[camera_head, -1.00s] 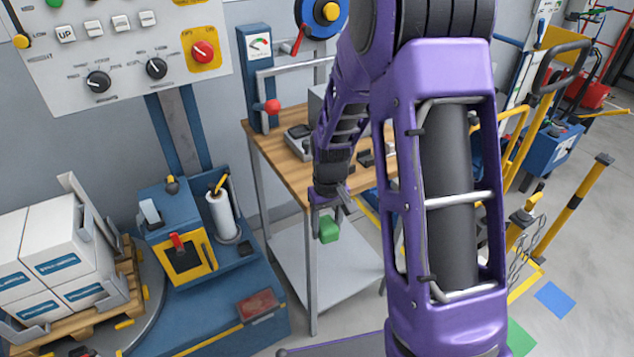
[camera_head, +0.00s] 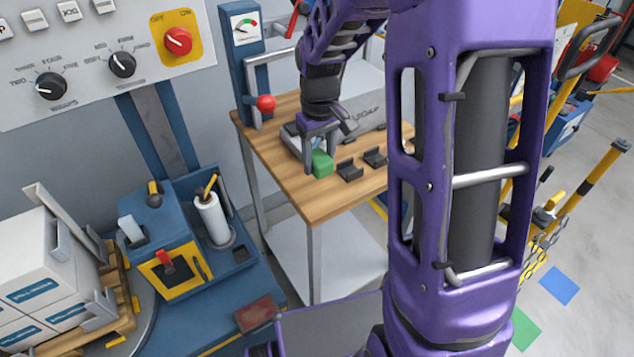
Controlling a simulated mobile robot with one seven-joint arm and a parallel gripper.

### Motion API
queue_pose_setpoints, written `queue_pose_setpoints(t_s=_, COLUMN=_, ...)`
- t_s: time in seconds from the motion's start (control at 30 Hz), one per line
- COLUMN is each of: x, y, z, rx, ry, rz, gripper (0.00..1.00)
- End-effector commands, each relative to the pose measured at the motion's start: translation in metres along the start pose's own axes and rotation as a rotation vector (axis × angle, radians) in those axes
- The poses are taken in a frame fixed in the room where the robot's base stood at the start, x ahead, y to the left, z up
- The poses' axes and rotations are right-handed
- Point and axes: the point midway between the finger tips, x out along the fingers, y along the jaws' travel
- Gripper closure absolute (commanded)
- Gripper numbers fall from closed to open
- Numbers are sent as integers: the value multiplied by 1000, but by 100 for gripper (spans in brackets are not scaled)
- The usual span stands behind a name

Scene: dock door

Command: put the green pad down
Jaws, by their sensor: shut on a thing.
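The green pad (camera_head: 322,163) is a small green block at the left part of the wooden bench top (camera_head: 318,207). My gripper (camera_head: 319,150) points down and is shut on the pad, with its fingers at the pad's upper part. The pad is at or just above the wood; I cannot tell if it touches. My purple arm hides the right end of the bench.
Dark brackets (camera_head: 349,170) sit on the bench just right of the pad. A grey box (camera_head: 362,105) stands behind. A red-knobbed lever (camera_head: 266,103) is at the bench's left edge. Bare wood lies in front of the pad.

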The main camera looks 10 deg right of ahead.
Motion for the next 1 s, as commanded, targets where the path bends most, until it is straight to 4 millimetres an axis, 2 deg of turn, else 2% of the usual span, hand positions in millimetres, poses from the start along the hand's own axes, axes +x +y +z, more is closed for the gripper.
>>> queue_pose_setpoints(t_s=0.03, x=13, y=0, z=1, rx=0, ry=-5, rz=-1, gripper=97)
queue_pose_setpoints(t_s=0.1, x=25, y=0, z=1, rx=0, ry=-4, rz=-1, gripper=97)
queue_pose_setpoints(t_s=0.37, x=47, y=0, z=0, rx=0, ry=-2, rz=-1, gripper=97)
queue_pose_setpoints(t_s=0.53, x=72, y=0, z=1, rx=1, ry=-3, rz=-1, gripper=97)
queue_pose_setpoints(t_s=0.93, x=80, y=0, z=0, rx=1, ry=0, rz=0, gripper=97)
queue_pose_setpoints(t_s=0.97, x=79, y=0, z=0, rx=1, ry=0, rz=0, gripper=43)
queue_pose_setpoints(t_s=1.0, x=78, y=0, z=0, rx=1, ry=0, rz=0, gripper=36)
